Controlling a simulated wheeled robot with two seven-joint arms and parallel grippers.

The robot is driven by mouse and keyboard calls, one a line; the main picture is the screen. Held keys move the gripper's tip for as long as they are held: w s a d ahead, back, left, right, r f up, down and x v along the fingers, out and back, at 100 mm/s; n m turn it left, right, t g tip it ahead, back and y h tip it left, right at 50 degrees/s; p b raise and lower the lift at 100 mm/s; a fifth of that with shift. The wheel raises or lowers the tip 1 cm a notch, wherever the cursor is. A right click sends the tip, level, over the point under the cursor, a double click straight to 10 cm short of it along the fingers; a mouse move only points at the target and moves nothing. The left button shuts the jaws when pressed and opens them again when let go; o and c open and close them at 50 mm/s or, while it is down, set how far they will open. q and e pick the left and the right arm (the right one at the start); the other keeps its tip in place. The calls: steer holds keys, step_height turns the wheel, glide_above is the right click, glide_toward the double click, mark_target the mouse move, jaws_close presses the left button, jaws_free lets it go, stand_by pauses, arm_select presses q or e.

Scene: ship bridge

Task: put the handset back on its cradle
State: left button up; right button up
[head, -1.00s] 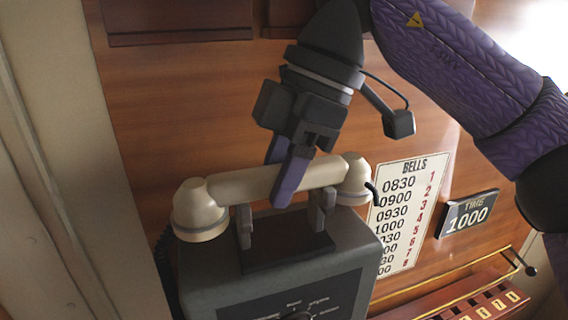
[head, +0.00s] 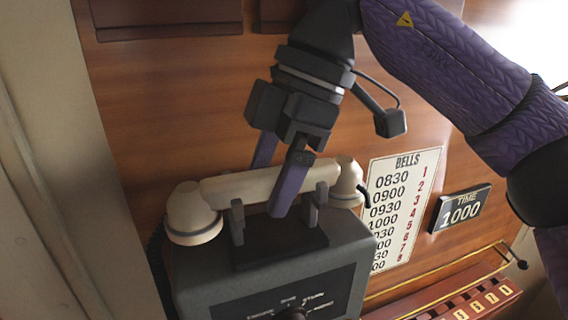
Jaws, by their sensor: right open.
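The cream handset (head: 240,187) lies across the two upright prongs of the cradle (head: 238,222) on top of the grey telephone box (head: 270,275). Its rounded ends overhang the prongs on the left and right. My right gripper (head: 273,185) is open and comes down from above. Its fingers are spread, one in front of the handset's bar and one behind it. Whether either finger touches the bar I cannot tell. The handset's far side is hidden. My left gripper is not in view.
A dark coiled cord (head: 157,270) hangs at the box's left side. A BELLS chart (head: 403,210) and a TIME sign (head: 461,208) are on the wooden wall to the right. A red panel with a brass rail (head: 450,300) is at the lower right.

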steer(key=shift+d+r, duration=0.1)
steer(key=shift+r, duration=0.2)
steer(key=shift+w+d+r, duration=0.25)
steer(key=shift+d+r, duration=0.3)
steer(key=shift+d, duration=0.1)
steer(key=shift+w+d+r, duration=0.25)
steer(key=shift+d+r, duration=0.3)
steer(key=shift+d, duration=0.05)
steer(key=w+d+p, duration=0.1)
steer(key=w+d, duration=0.2)
steer(key=d, duration=0.7)
